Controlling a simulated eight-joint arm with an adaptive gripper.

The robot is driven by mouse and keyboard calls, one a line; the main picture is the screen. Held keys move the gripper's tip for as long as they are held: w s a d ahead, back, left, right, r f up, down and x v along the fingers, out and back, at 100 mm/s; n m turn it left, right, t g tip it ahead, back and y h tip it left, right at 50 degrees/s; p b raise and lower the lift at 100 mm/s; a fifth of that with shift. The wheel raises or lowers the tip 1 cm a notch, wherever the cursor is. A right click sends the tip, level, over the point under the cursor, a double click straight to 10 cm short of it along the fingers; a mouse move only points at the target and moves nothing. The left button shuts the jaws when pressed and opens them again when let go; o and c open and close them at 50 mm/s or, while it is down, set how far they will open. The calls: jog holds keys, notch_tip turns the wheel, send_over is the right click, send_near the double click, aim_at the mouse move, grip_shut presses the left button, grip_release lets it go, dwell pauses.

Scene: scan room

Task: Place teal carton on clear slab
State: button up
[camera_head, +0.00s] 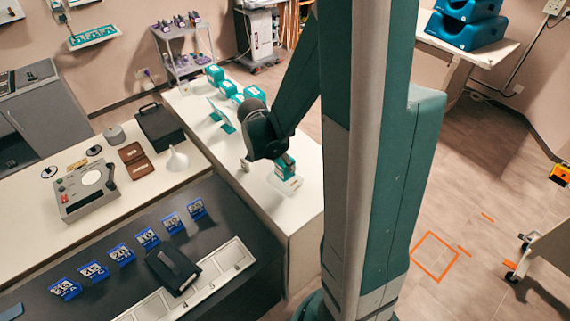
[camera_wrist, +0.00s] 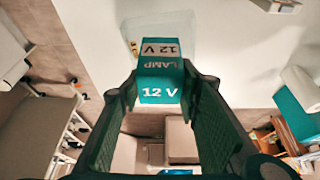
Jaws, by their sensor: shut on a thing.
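The teal carton (camera_head: 286,168), marked "LAMP 12 V", is in my gripper over the white counter. In the wrist view the carton (camera_wrist: 160,80) sits between both fingers, its labelled faces toward the camera. My gripper (camera_wrist: 162,98) is shut on it; in the head view the gripper (camera_head: 277,157) is partly hidden by my arm. The clear slab (camera_head: 291,188) lies on the counter below the carton and shows around its lower end. In the wrist view the slab (camera_wrist: 131,28) shows beyond the carton, partly hidden. I cannot tell whether carton and slab touch.
More teal cartons (camera_head: 214,74) and a teal-edged stand (camera_head: 222,117) are farther back on the white counter (camera_head: 255,185). A white funnel (camera_head: 177,160) and a black case (camera_head: 160,127) stand to the left. The counter's front edge is close to the slab.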

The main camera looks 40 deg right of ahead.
jog(key=shift+f, duration=0.5)
jog(key=shift+f, duration=0.2)
jog(key=o, duration=0.9)
jog(key=shift+c, duration=0.2)
jog(key=shift+r, duration=0.3)
jog(key=v, duration=1.1)
jog(key=shift+a+r, duration=0.25)
jog(key=shift+r, duration=0.1)
